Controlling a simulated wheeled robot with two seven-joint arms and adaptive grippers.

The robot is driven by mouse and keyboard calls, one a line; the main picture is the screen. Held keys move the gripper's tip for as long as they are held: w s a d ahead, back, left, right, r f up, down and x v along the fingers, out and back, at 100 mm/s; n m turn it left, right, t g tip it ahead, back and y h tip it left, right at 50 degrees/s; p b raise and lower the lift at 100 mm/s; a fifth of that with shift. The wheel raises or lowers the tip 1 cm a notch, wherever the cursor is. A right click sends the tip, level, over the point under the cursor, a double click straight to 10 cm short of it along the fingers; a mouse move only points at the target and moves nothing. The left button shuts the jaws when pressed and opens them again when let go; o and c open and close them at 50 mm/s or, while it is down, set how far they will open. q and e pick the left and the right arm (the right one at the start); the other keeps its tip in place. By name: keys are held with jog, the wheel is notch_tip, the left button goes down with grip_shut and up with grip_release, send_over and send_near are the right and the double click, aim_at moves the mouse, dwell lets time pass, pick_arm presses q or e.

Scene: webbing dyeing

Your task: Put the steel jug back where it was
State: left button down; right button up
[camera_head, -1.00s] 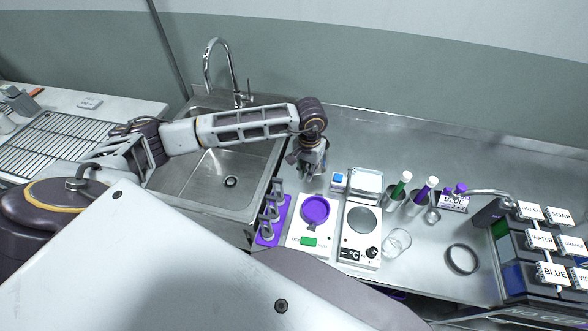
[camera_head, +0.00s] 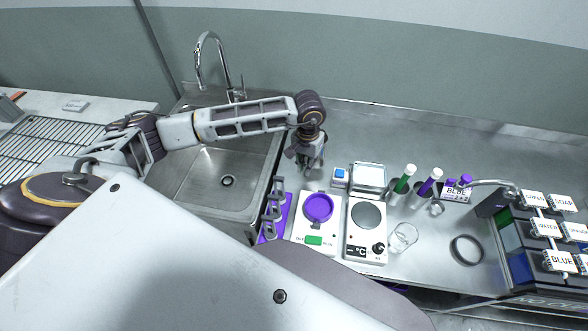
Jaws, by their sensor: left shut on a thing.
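My left gripper (camera_head: 308,154) points down over the steel counter, just right of the sink and behind the purple-pan scale. It is shut on a grey metallic thing that I take to be the steel jug (camera_head: 310,164). The fingers and wrist hide most of it, so I cannot tell whether it touches the counter. My right gripper is not in view.
A glass beaker (camera_head: 403,237), a black ring (camera_head: 467,250) and labelled boxes (camera_head: 545,240) are to the right. The back counter (camera_head: 400,135) is clear.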

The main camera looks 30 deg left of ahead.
pick_arm(q)
jog(key=shift+w+a+f, duration=0.1)
jog(key=shift+a+f, duration=0.1)
jog(key=shift+f, duration=0.1)
jog(key=shift+w+a+f+b, duration=0.1)
jog(key=shift+w+a+b, duration=0.2)
jog(key=shift+a+b, duration=0.3)
jog(key=w+a+r+n+b, duration=0.2)
jog(key=w+a+r+b, duration=0.2)
jog(key=w+a, duration=0.1)
jog(key=s+a+r+n, duration=0.2)
jog(key=r+n, duration=0.3)
jog(key=n, duration=0.4)
jog(key=s+a+r+n+b, duration=0.1)
jog(key=s+a+r+n, duration=0.2)
jog(key=n, duration=0.6)
jog(key=shift+a+r, duration=0.5)
jog(key=shift+r, duration=0.35)
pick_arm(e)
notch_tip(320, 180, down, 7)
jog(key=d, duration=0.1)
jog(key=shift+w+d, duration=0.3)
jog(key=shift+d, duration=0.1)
pick_arm(q)
jog(key=shift+s+n, duration=0.1)
jog(key=shift+n, duration=0.7)
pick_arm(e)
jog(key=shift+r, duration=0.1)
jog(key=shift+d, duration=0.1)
